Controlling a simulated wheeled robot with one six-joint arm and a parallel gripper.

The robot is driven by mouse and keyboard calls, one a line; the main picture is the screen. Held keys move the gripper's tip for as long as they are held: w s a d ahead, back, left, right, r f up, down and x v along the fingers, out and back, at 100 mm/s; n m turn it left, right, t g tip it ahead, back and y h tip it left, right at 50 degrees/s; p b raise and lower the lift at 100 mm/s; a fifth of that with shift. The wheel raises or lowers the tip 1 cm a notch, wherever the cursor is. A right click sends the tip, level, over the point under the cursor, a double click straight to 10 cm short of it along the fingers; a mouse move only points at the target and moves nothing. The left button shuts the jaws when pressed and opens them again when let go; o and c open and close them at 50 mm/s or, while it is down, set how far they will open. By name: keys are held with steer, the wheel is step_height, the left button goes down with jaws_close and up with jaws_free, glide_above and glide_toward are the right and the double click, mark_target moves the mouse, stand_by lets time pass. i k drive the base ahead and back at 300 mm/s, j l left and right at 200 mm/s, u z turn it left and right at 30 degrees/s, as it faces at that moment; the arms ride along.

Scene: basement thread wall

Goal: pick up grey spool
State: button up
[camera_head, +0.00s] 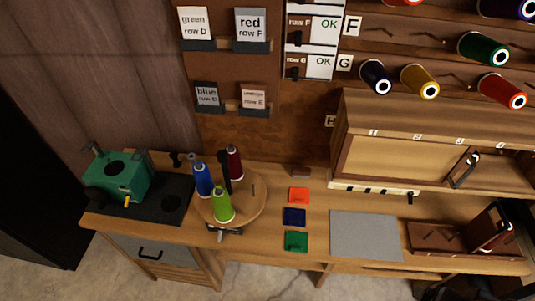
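I cannot make out a grey spool in the head view. A round wooden stand (256,205) on the bench carries a blue cone spool (203,180), a lime green cone spool (222,206) and a dark red cone spool (234,163). On the wall pegs are a dark navy spool (374,75), a yellow spool (417,80), a red spool (499,90) and a green spool (481,48), with more cut off at the top edge. My gripper is not recognisable in this view.
A green machine (118,176) stands on a black base at the bench's left. Orange (299,195), navy (294,217) and green (296,241) pads lie mid-bench beside a bare grey mat (366,236). A wooden cabinet (405,155) stands behind; a brown box (450,238) is at right.

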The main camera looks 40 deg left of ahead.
mark_target(192, 157)
steer(key=u, duration=2.25)
